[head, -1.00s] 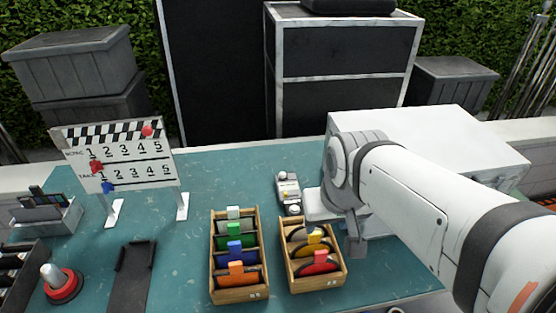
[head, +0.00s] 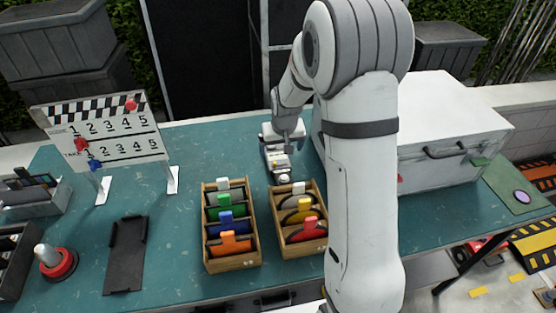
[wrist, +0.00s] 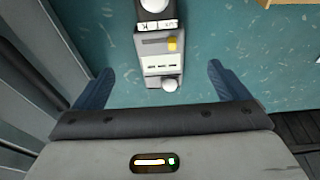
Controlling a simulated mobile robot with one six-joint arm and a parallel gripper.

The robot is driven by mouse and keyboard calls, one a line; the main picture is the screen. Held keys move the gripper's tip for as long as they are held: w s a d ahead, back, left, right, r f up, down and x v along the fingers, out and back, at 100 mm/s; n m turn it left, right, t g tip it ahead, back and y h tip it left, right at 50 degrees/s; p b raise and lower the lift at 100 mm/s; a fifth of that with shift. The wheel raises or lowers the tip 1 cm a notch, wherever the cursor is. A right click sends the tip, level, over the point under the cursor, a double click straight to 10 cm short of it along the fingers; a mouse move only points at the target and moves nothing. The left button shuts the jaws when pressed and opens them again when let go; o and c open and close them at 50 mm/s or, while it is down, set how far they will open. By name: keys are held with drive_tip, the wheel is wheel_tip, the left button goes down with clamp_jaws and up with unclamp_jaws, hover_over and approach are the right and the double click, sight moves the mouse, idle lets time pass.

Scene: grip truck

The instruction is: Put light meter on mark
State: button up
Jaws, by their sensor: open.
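The light meter (head: 278,162) is a small grey device with white round knobs at its ends and a yellow button. It lies on the teal table behind the wooden boxes. In the wrist view the light meter (wrist: 158,45) stretches up from between my finger tips. My gripper (head: 284,135) is open and empty over the meter's far end; in the wrist view my gripper (wrist: 160,84) has one finger on each side, apart from it. A green mat with a purple disc (head: 522,197) lies at the table's right end; I cannot tell whether this is the mark.
Two wooden boxes (head: 232,266) (head: 281,222) with coloured cards stand just in front of the meter. A white case (head: 455,125) stands close on the right. A clapperboard (head: 105,135), a black tray (head: 125,262) and a red button (head: 57,262) are at left.

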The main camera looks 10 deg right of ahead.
sight(279, 162)
drive_tip(key=x, duration=0.2)
drive_tip(key=shift+w+f, duration=0.35)
drive_tip(key=shift+w, duration=0.05)
drive_tip(key=shift+s+p+x, duration=0.1)
drive_tip(key=shift+p+x, duration=0.5)
drive_tip(key=shift+x, duration=1.1)
drive_tip(key=shift+s+p+x, duration=0.15)
drive_tip(key=shift+p+x, duration=0.4)
drive_tip(key=shift+x, duration=1.15)
drive_tip(key=c, duration=1.4)
